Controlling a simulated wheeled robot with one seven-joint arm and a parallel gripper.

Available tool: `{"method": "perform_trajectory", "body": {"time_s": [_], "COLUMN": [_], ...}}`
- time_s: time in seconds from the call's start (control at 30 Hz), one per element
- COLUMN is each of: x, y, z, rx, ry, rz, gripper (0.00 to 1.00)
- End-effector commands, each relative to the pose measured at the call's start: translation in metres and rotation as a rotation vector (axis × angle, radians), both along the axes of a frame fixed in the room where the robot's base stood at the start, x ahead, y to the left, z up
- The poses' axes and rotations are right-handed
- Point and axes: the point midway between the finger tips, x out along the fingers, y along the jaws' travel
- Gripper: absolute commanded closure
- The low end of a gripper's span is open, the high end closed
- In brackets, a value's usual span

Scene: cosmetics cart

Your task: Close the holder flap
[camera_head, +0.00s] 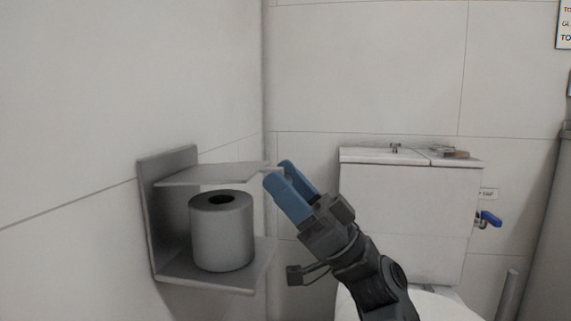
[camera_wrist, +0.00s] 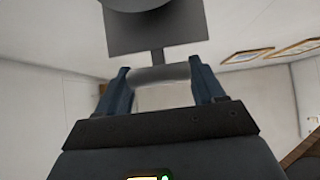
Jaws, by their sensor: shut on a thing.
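The holder (camera_head: 162,220) is a grey wall-mounted unit at the left in the head view, with a back plate and a bottom shelf. Its flap (camera_head: 212,175) is a flat grey plate, about level above the paper roll (camera_head: 222,235), with a gap between them. The roll stands upright on the shelf. My gripper (camera_head: 278,172) reaches in from the lower right, its blue fingers at the flap's outer end, shut on its narrow tab. In the wrist view, a grey rounded bar (camera_wrist: 160,76) spans between the fingers, with a grey plate (camera_wrist: 155,32) beyond it.
A white toilet tank (camera_head: 405,215) stands at the right behind my arm, with a small item (camera_head: 448,153) on its lid and a blue valve (camera_head: 490,219) beside it. The tiled wall is bare above the holder.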

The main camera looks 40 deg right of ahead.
Motion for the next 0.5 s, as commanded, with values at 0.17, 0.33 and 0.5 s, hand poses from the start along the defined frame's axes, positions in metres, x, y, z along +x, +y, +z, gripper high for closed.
{"method": "perform_trajectory", "body": {"time_s": [0.17, 0.33, 0.5], "x": [0.000, 0.001, 0.001], "y": [-0.001, 0.000, 0.000], "z": [-0.012, -0.020, -0.024], "rx": [-0.001, -0.003, -0.003], "ry": [0.002, 0.004, 0.005], "rz": [-0.001, -0.001, -0.001], "gripper": [0.86, 0.87, 0.87]}}
